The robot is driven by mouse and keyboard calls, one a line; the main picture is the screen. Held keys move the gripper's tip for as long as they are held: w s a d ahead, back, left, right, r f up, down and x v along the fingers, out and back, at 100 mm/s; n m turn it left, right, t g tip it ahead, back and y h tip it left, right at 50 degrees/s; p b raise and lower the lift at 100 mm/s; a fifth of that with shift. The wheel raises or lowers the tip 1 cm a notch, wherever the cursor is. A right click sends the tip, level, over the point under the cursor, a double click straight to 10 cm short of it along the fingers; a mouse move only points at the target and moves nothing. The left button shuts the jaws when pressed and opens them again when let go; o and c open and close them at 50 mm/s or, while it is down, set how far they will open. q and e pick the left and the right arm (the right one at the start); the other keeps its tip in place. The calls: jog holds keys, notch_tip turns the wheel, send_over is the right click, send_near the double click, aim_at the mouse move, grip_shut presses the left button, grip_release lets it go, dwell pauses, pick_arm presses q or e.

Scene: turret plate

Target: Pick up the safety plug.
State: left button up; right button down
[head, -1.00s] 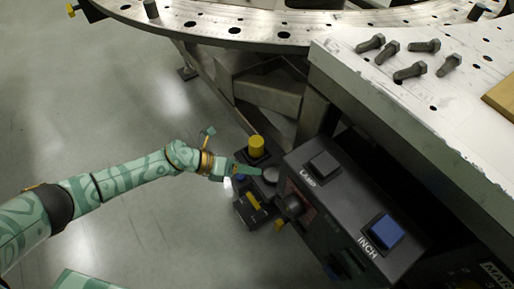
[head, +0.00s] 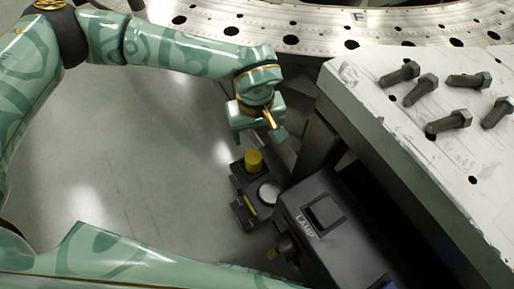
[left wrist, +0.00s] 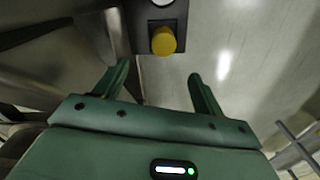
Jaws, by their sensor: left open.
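The safety plug, which I take to be the yellow round-topped piece (head: 254,160), stands upright in a dark box (head: 238,180) beside the control panel. It also shows in the left wrist view (left wrist: 163,41), at the top centre. My left gripper (head: 259,137) is open and empty, just above the plug in the head view. In the left wrist view its two fingers (left wrist: 159,75) point toward the plug, which lies beyond the fingertips and roughly between them. The fingers appear apart from the plug. My right gripper is not in view.
A grey round button (head: 269,193) and a yellow bar (head: 250,206) sit by the plug. The LAMP panel (head: 325,212) stands close at right. Open floor (head: 150,170) lies to the left.

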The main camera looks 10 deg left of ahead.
aim_at(255, 157)
pick_arm(q)
jog(key=f+b, duration=0.1)
jog(key=f, duration=0.2)
jog(key=shift+s, duration=0.2)
jog(key=f, duration=0.2)
jog(key=f+b, duration=0.1)
jog(key=f, duration=0.1)
jog(key=f+b, duration=0.1)
jog(key=f, duration=0.1)
jog(key=shift+w, duration=0.25)
jog(key=shift+s+f+b, duration=0.15)
jog(key=shift+f+b, duration=0.55)
jog(key=shift+f, duration=0.15)
jog(key=shift+s+a+f+b, duration=0.15)
jog(key=shift+f+b, duration=0.35)
jog(key=shift+f, duration=0.25)
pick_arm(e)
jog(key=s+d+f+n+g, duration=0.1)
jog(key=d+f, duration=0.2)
pick_arm(q)
notch_tip(255, 157, down, 3)
jog(key=shift+a+r+b, duration=0.1)
jog(key=shift+a+b, duration=0.05)
jog(key=shift+b, duration=0.8)
jog(key=c, duration=1.1)
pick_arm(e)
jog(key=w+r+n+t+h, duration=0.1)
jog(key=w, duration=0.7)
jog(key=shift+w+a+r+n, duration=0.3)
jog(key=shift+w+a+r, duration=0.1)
